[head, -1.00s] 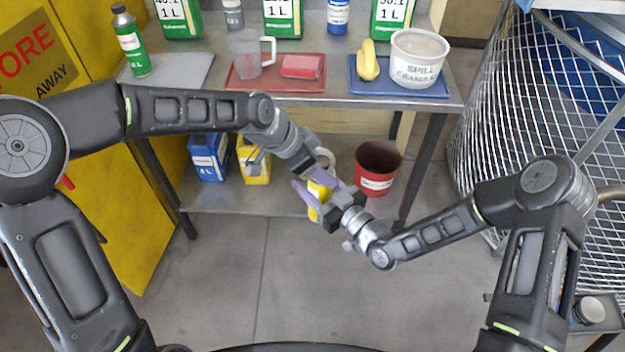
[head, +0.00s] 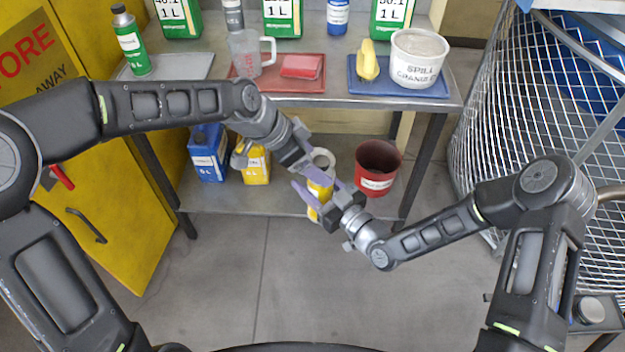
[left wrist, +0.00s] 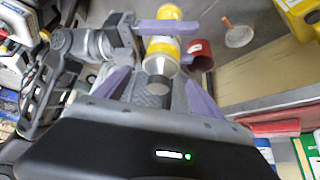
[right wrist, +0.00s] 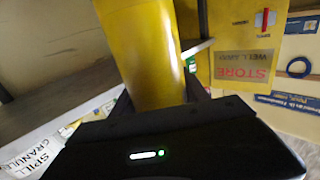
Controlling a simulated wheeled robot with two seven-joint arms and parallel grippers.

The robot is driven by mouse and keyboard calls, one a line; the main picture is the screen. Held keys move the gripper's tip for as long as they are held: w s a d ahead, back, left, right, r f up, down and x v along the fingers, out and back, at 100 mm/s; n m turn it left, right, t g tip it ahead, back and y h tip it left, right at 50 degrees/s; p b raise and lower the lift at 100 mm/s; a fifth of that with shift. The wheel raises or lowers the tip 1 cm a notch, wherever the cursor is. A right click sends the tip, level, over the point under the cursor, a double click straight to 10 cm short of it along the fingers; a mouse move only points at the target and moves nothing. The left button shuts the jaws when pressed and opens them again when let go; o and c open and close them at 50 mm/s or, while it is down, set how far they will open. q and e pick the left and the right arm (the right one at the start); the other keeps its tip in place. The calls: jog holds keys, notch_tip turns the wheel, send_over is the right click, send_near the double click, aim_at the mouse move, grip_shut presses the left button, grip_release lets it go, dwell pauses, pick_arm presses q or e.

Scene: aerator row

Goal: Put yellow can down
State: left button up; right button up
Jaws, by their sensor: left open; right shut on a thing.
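The yellow can (head: 320,188) is held in the air in front of the table, tilted. My right gripper (head: 328,198) is shut on it, and its purple fingers cross the can's side. In the left wrist view, the can (left wrist: 162,48) points its dark end toward my left gripper (left wrist: 160,88), whose fingers are spread wide apart. In the head view my left gripper (head: 302,170) is just up and left of the can. In the right wrist view, the can (right wrist: 143,50) fills the space between my right fingers; its far end is out of frame.
The table holds a grey tray (head: 190,68), a red tray (head: 250,86) with a measuring jug, and a blue tray (head: 370,88) with a white tub (head: 418,60). On the lower shelf (head: 230,200) stand a blue jug (head: 208,160), a yellow jug (head: 256,168) and a red bucket (head: 378,165).

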pick_arm(q)
jog(key=v, duration=0.8)
jog(key=shift+r, duration=0.2)
jog(key=shift+a, duration=0.15)
jog(key=w+a+f+n+t, duration=0.2)
jog(key=w+a+f+n, duration=0.2)
jog(key=w+f+n, duration=0.45)
jog(key=s+a+f+n+y, duration=0.1)
jog(key=s+f+n, duration=0.1)
jog(key=f, duration=0.6)
jog(key=s+a+f+n+y, duration=0.1)
jog(key=s+f+n, duration=0.1)
jog(key=f, duration=0.5)
jog(key=s+d+f+g, duration=0.1)
jog(key=s+d+f, duration=0.1)
jog(key=s+f, duration=0.3)
jog(key=s+d+f+n+g, duration=0.1)
jog(key=s+f, duration=0.4)
jog(key=s, duration=0.7)
jog(key=s+d+f+n+g, duration=0.1)
jog(key=s+d+f+g, duration=0.1)
jog(key=s+f, duration=0.3)
jog(key=s+d, duration=0.1)
jog(key=s, duration=0.3)
jog(key=shift+d, duration=0.15)
